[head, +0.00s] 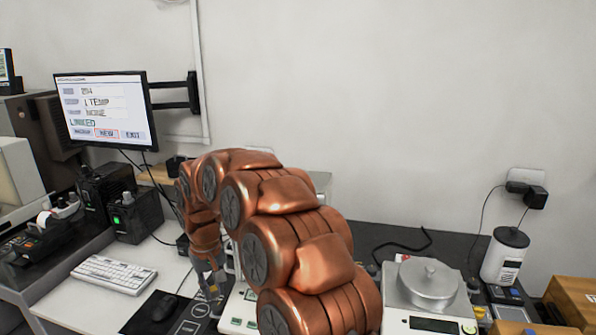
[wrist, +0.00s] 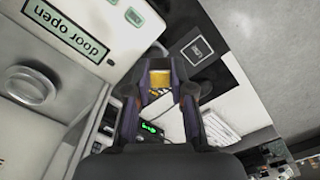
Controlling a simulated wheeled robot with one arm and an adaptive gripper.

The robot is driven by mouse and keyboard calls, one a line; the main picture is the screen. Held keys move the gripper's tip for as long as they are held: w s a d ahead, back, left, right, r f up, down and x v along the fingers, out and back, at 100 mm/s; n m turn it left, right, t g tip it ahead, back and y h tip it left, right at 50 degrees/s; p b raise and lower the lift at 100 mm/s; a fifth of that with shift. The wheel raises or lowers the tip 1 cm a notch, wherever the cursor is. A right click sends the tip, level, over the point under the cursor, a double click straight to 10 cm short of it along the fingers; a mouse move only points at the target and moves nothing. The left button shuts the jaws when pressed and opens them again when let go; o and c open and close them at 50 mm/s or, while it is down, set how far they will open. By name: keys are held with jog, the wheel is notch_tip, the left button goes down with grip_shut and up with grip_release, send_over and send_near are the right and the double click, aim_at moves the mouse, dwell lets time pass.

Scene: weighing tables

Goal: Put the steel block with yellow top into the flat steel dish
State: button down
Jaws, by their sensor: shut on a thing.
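The steel block with yellow top (wrist: 160,78) is between the fingertips of my gripper (wrist: 160,93) in the wrist view; its yellow face shows and the fingers are shut on it. In the head view my gripper (head: 210,280) hangs left of my arm, above the white table, and the block cannot be made out there. A round, shallow steel piece (wrist: 32,88) lies at the left of the wrist view, beside the panel reading "door open"; it may be the flat steel dish. My gripper is apart from it. My arm hides much of the middle table in the head view.
A balance (head: 430,322) with a knobbed round steel piece (head: 428,283) stands at the right. A keyboard (head: 113,272), mouse (head: 165,306) and monitor (head: 105,110) are at the left.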

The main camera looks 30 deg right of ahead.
aim_at(213, 289)
notch_tip(213, 289, up, 3)
jog(key=shift+r+p, duration=0.1)
jog(key=shift+p, duration=1.05)
jog(key=shift+d+f, duration=0.1)
jog(key=shift+f, duration=0.15)
